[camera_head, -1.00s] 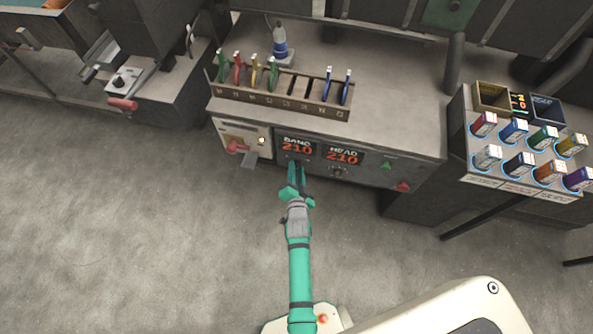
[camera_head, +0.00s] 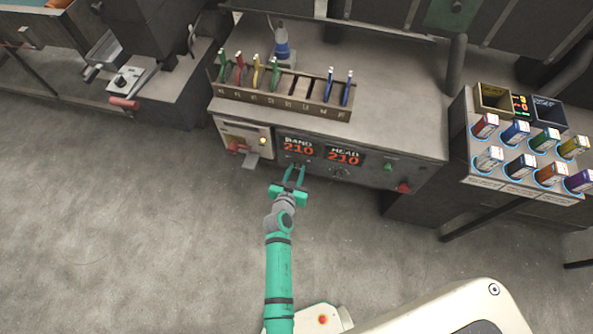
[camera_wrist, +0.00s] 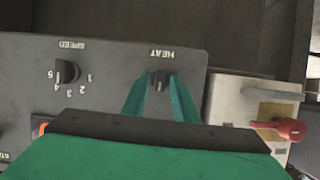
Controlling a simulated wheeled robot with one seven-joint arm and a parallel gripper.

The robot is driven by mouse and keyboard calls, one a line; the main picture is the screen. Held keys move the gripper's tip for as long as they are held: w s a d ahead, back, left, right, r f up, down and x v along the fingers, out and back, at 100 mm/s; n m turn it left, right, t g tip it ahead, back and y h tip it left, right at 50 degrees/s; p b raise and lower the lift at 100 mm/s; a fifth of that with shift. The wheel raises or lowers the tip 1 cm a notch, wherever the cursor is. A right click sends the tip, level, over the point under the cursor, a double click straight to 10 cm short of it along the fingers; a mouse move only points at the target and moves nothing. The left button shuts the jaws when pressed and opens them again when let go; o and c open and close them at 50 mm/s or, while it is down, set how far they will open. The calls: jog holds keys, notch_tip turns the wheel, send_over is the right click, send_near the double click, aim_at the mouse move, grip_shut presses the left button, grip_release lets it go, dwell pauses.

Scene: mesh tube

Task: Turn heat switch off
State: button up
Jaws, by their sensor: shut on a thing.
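The heat switch (camera_wrist: 160,79) is a small dark knob under the HEAT label on the machine's front panel in the wrist view. My gripper (camera_wrist: 160,95) has its two green fingers on either side of the knob and is shut on it. In the head view my gripper (camera_head: 294,168) is at the panel just below the left display. The knob is too small and partly covered there to tell its position.
The BAND and HEAD displays (camera_head: 343,156) both read 210. A SPEED dial (camera_wrist: 66,72) sits beside the heat switch. A red handle (camera_head: 238,147) on a pale box juts out to the left. A red button (camera_head: 403,188) is at the right. Floor in front is clear.

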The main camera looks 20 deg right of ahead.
jog(key=n, duration=0.1)
jog(key=n+g+h, duration=0.1)
jog(key=n+h, duration=0.1)
jog(key=shift+w+a+f+n, duration=0.15)
jog(key=shift+a+n, duration=0.1)
jog(key=shift+n, duration=0.15)
jog(key=shift+f+n+g+h, duration=0.1)
jog(key=shift+n+g+h, duration=0.3)
jog(key=shift+n+h, duration=0.7)
jog(key=o, duration=0.7)
jog(key=shift+n, duration=0.3)
jog(key=v, duration=1.1)
jog(key=shift+d, duration=0.1)
